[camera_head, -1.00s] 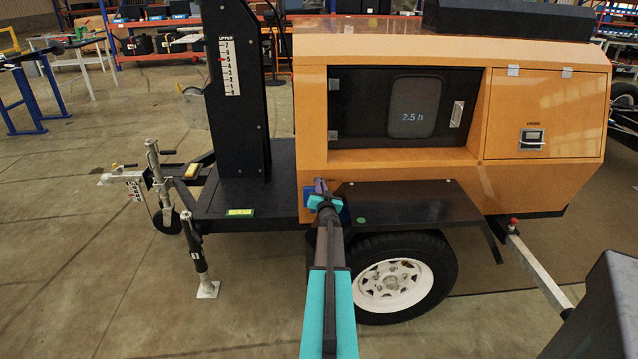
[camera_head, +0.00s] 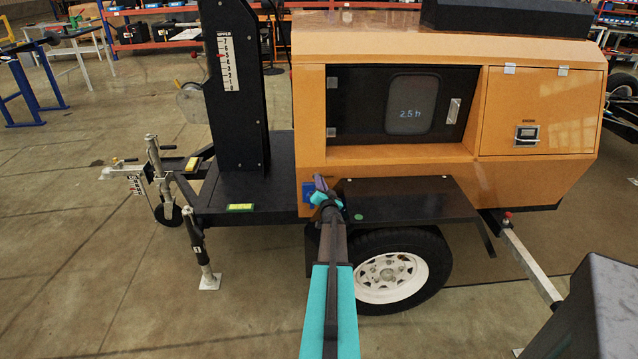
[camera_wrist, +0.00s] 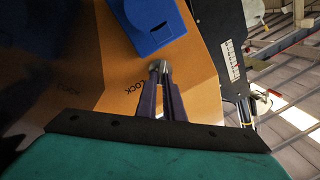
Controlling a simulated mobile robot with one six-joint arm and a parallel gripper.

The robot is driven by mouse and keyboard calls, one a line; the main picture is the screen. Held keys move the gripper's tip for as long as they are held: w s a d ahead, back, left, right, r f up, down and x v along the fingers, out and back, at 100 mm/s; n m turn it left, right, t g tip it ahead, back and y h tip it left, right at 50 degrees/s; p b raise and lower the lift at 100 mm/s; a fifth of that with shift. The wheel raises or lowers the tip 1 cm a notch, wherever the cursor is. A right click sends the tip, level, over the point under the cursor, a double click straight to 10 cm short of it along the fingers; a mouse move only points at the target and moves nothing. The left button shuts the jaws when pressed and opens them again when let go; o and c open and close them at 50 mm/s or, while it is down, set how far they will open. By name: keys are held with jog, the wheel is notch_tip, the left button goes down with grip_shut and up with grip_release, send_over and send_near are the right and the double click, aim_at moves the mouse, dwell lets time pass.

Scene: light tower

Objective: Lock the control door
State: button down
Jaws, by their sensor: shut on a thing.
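The control door (camera_head: 360,105) is a black panel with a dark window and a pale latch handle, set in the orange trailer body. It looks closed. My gripper (camera_head: 320,184) is low at the body's left corner, beside a blue box (camera_head: 307,193). In the wrist view my gripper (camera_wrist: 160,79) is shut on a small silvery lock piece (camera_wrist: 158,65) on the orange face, just below the blue box (camera_wrist: 150,25). Black lettering (camera_wrist: 132,86) reading "LOCK" is beside the fingers. More lettering is partly hidden by them. The fingers hide part of the lock piece.
A black fender (camera_head: 410,198) juts out over the wheel (camera_head: 390,277), just right of my arm. The black mast (camera_head: 234,90) stands to the left on a dark deck. A second orange door (camera_head: 540,112) is at the right. Open floor lies at the front left.

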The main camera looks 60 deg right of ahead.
jog(key=shift+d+r, duration=0.25)
jog(key=shift+r, duration=0.05)
jog(key=c, duration=1.9)
grip_release()
jog(key=shift+o, duration=0.2)
jog(key=shift+a+f, duration=0.1)
jog(key=shift+f, duration=0.1)
jog(key=shift+r, duration=0.15)
jog(key=shift+r, duration=0.65)
jog(key=shift+s+a+r+b, duration=0.15)
jog(key=shift+a+r+b, duration=0.05)
jog(key=shift+r, duration=0.35)
jog(key=shift+s+a+r+b, duration=0.1)
jog(key=shift+a+r+b, duration=0.1)
jog(key=shift+r, duration=0.3)
jog(key=w+a+r+b+v, duration=0.1)
jog(key=r+b+v, duration=0.1)
jog(key=v, duration=1.2)
jog(key=shift+a, duration=0.6)
